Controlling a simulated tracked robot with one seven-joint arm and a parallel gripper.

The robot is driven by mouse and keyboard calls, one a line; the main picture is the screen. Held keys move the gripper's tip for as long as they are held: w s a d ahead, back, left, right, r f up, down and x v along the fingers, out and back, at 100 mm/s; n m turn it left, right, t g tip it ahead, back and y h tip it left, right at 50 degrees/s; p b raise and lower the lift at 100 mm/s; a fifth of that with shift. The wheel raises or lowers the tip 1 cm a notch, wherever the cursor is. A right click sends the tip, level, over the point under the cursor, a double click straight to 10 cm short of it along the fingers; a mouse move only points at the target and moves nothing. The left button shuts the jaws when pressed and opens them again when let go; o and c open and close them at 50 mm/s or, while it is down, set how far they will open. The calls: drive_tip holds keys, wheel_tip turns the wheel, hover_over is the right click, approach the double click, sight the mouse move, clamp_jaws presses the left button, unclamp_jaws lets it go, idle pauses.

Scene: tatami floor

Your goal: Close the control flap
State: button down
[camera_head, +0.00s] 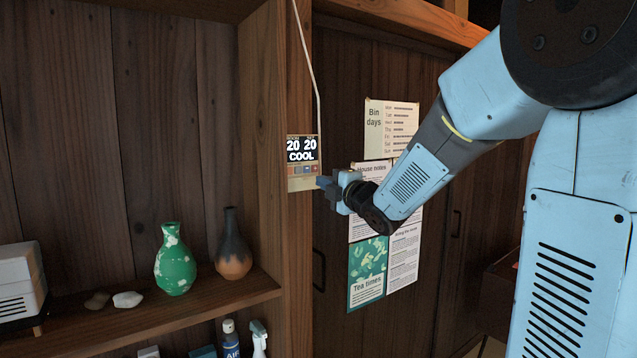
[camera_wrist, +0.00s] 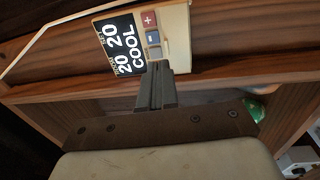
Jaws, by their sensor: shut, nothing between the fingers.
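A cream wall control panel (camera_head: 302,150) is fixed to the wooden post, with a dark display reading 20 20 COOL. It also shows, turned on its side, in the wrist view (camera_wrist: 122,43). Its row of coloured buttons is uncovered: a red plus, a blue minus and a grey one show up close. A plain cream part (camera_wrist: 177,35) lies below the buttons; I cannot tell for sure whether this is the flap. My gripper (camera_head: 321,182) is shut and empty, at the panel's lower right. In the wrist view its fingertips (camera_wrist: 158,68) overlap the grey button's edge; contact is unclear.
A white cord (camera_head: 312,60) runs up from the panel. Shelves at left hold a green vase (camera_head: 173,260), a dark brown vase (camera_head: 233,245) and stones (camera_head: 127,299). Paper notices (camera_head: 390,130) hang on the dark door behind my forearm.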

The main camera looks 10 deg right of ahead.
drive_tip(key=s+d+f+m+g+h, duration=0.2)
drive_tip(key=s+d+f+m+h, duration=0.1)
drive_tip(key=s+d+m+h, duration=0.4)
drive_tip(key=s+d+f+m+g+h, duration=0.2)
drive_tip(key=s+d+m+h, duration=0.15)
drive_tip(key=s+m, duration=0.55)
drive_tip(key=s+a+f+m+g+y, duration=0.1)
drive_tip(key=s+f+m+g, duration=0.2)
drive_tip(key=s, duration=0.5)
drive_tip(key=s+a+f+m+g+y, duration=0.1)
drive_tip(key=s+f+m+g, duration=0.3)
drive_tip(key=s, duration=0.5)
drive_tip(key=shift+g, duration=0.3)
drive_tip(key=shift+s+y, duration=0.1)
drive_tip(key=shift+y, duration=0.15)
